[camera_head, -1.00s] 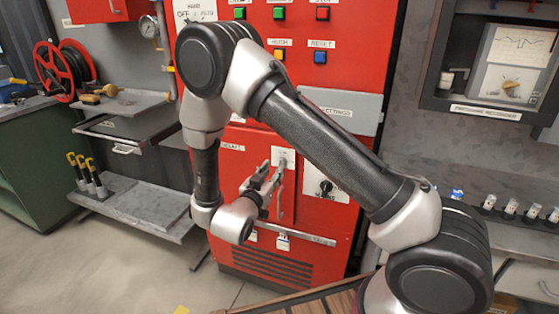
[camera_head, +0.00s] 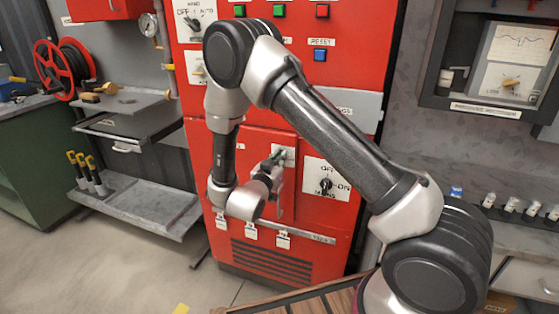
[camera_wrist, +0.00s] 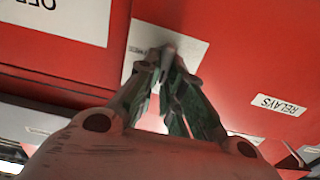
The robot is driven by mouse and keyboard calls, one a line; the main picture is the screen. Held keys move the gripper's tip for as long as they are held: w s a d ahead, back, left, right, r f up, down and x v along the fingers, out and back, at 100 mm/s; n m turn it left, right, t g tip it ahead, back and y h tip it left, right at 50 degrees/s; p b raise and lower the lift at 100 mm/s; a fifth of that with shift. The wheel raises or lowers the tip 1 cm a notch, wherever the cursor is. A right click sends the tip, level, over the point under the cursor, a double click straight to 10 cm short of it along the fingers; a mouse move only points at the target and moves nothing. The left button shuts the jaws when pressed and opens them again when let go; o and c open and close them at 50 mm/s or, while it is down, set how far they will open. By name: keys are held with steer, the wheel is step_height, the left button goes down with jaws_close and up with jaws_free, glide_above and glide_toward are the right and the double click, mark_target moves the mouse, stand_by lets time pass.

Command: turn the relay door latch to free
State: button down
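The relay door latch (camera_wrist: 170,47) is a small grey piece on a white label plate (camera_wrist: 200,50) at the red relay door. In the wrist view the plate's lettering is partly hidden by my fingers. My gripper (camera_head: 277,158) is at the plate in the head view, and its fingertips (camera_wrist: 166,60) converge closely at the latch in the wrist view. The fingers look shut on the latch. The latch's exact angle is hidden by the fingers and blurred. The relay door (camera_head: 258,146) is flush with the cabinet front.
A RELAYS label (camera_wrist: 278,105) is on the red door. A black mains knob (camera_head: 326,185) on a white plate is right of my gripper. A rail with several white tags (camera_head: 251,233) runs below. A grey shelf (camera_head: 140,200) stands left.

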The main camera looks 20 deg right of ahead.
steer(key=shift+m, duration=0.3)
steer(key=m, duration=0.5)
steer(key=d+f+m, duration=0.1)
steer(key=m, duration=1.1)
steer(key=shift+s+d+f, duration=0.15)
steer(key=shift+s+f, duration=0.05)
steer(key=shift+s, duration=0.15)
steer(key=shift+m, duration=0.3)
steer(key=c, duration=1.5)
jaws_free()
steer(key=shift+c, duration=0.2)
